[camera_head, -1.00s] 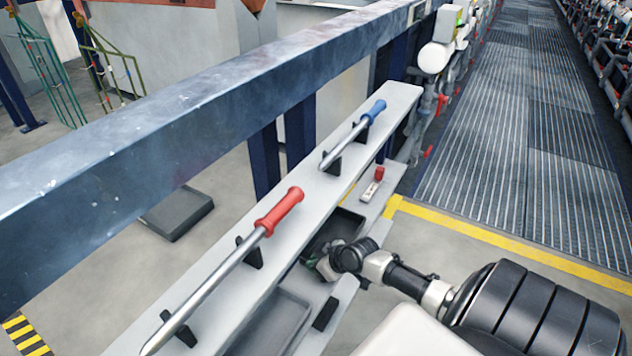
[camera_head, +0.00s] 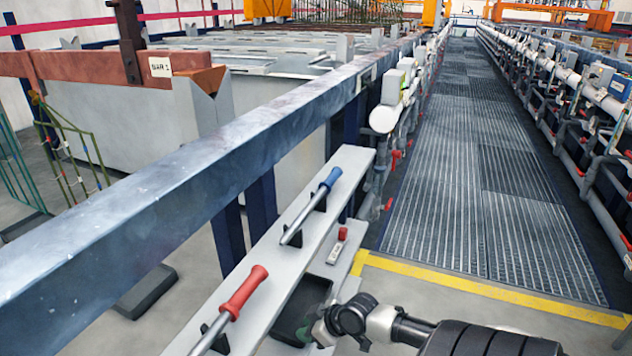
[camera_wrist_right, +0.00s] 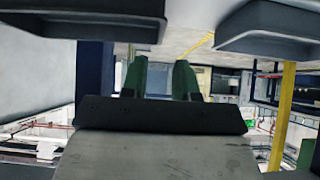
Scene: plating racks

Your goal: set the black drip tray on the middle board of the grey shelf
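The grey shelf (camera_head: 345,172) runs diagonally across the lower middle of the head view. The black drip tray (camera_head: 300,308) shows partly under its top board, on a lower level; which board bears it is not clear. My right gripper (camera_head: 304,332) is beside the tray's near end, with its green fingertips partly hidden. In the right wrist view my green fingers (camera_wrist_right: 161,78) stand apart with nothing between them. Two dark trays, one at upper left (camera_wrist_right: 85,27) and one at upper right (camera_wrist_right: 270,43), flank them there. My left gripper is out of view.
A red-handled rod (camera_head: 243,291) and a blue-handled rod (camera_head: 328,181) rest in black holders on the top board. A small red-topped item (camera_head: 342,234) sits on a lower board. A long steel beam (camera_head: 190,175) runs behind the shelf. Floor grating (camera_head: 470,210) lies right.

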